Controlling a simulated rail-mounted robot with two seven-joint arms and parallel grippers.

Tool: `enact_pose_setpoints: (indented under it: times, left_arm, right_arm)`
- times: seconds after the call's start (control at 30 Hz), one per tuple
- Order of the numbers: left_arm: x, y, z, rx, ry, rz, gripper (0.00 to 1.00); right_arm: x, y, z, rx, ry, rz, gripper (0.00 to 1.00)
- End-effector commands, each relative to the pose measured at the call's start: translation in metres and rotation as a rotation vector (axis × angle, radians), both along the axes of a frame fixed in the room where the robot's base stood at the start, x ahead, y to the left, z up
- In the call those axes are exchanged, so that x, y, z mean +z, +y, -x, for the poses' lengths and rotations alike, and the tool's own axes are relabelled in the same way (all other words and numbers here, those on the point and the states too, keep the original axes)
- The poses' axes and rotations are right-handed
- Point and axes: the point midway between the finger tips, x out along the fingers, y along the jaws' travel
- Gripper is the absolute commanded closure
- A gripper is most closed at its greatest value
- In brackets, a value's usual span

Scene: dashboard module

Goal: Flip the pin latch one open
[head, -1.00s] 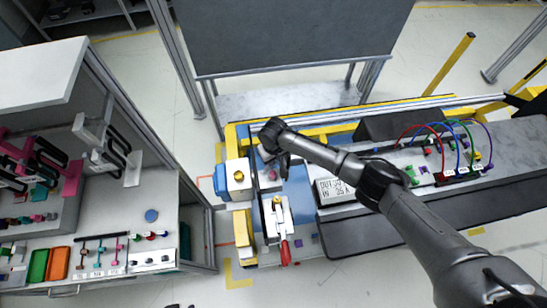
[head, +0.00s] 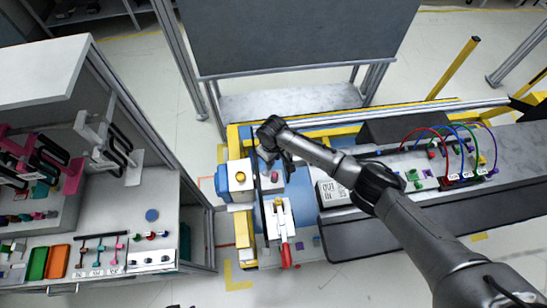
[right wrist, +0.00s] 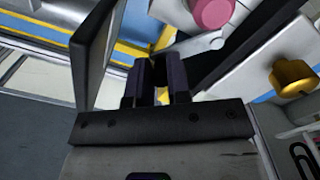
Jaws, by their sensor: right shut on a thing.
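My right gripper (head: 284,161) reaches down over the blue board at the left end of the dashboard module. In the right wrist view its dark fingers (right wrist: 157,82) are shut on a small part that they mostly hide, seemingly pin latch one; whether it is flipped cannot be told. A pink-red round knob (right wrist: 212,12) on a light block lies just beyond the fingers; it also shows in the head view (head: 275,177). A brass knob (right wrist: 292,78) stands on a white block to the right of the fingers. My left gripper is not in view.
A white clamp with a red handle (head: 286,256) stands nearer on the board. A blue-and-white box with a brass knob (head: 240,176) is at its left. A display box (head: 333,192) and colored cables are to the right. A shelf of parts (head: 150,215) stands far left.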

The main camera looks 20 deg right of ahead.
Motion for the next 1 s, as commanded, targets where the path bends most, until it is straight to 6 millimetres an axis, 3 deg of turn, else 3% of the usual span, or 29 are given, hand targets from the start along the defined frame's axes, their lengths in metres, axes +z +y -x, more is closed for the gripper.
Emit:
enact_pose_setpoints:
  times: [0.13, 0.17, 0.4, 0.77, 1.0]
  left_arm:
    - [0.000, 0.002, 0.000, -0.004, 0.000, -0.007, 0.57]
    - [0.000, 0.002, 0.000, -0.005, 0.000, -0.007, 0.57]
    - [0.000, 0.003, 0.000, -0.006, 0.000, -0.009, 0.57]
    - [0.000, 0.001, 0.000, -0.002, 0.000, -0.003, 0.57]
    - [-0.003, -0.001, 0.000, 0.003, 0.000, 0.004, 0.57]
  right_arm:
    - [0.000, 0.000, 0.000, -0.001, -0.002, -0.001, 1.00]
    - [0.000, 0.000, 0.000, -0.001, -0.002, -0.001, 0.80]
    - [0.000, 0.000, 0.000, -0.002, -0.001, 0.000, 0.57]
    - [0.007, 0.000, 0.000, -0.002, -0.001, -0.002, 0.57]
    - [0.048, 0.000, -0.001, -0.001, -0.005, -0.002, 0.57]
